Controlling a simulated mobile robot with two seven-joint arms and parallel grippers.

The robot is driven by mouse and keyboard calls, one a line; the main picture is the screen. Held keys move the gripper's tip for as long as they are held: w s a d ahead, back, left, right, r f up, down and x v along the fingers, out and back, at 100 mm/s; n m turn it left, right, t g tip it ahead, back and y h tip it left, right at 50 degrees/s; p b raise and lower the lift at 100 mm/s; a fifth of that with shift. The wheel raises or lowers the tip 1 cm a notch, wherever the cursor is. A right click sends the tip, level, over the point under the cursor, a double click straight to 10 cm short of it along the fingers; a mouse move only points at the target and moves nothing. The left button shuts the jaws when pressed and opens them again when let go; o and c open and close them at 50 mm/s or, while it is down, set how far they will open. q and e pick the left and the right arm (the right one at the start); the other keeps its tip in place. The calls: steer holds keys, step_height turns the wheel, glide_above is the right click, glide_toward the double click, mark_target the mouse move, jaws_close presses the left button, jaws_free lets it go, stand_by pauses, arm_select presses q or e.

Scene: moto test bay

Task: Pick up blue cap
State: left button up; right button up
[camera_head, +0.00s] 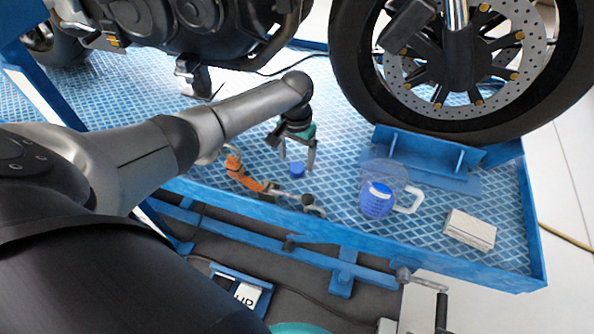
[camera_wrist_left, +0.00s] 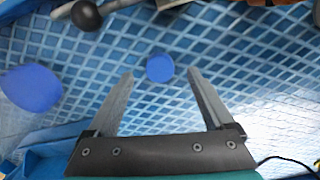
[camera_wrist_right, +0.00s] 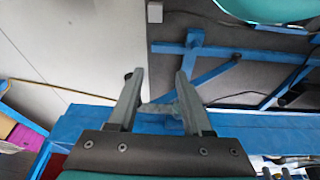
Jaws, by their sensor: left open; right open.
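The blue cap (camera_head: 297,171) is a small round disc on the blue gridded platform. It also shows in the left wrist view (camera_wrist_left: 160,68), between the fingertips and apart from both fingers. My left gripper (camera_head: 297,162) points down over the cap, open and empty; its spread fingers (camera_wrist_left: 160,73) show in the left wrist view. I cannot tell the exact height of the fingertips over the platform. My right gripper (camera_wrist_right: 160,73) is open and empty in the right wrist view, over the floor and blue frame bars. It is not made out in the head view.
A clear jug (camera_head: 378,190) with a blue part stands right of the cap. An orange-handled tool (camera_head: 243,175) with a dark knob lies close by at the platform edge. A pale block (camera_head: 469,229) lies at the right. The motorcycle wheel (camera_head: 460,70) stands behind.

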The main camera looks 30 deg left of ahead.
mark_target(296, 168)
arm_select(q)
step_height(296, 168, down, 3)
steer(key=shift+s+r+b, duration=0.1)
steer(key=shift+b, duration=0.75)
steer(key=shift+f, duration=0.4)
arm_select(e)
steer(key=shift+t, duration=0.4)
steer(key=r, duration=0.5)
steer(key=shift+w+r, duration=0.2)
steer(key=shift+w, duration=0.15)
arm_select(q)
steer(key=c, duration=1.4)
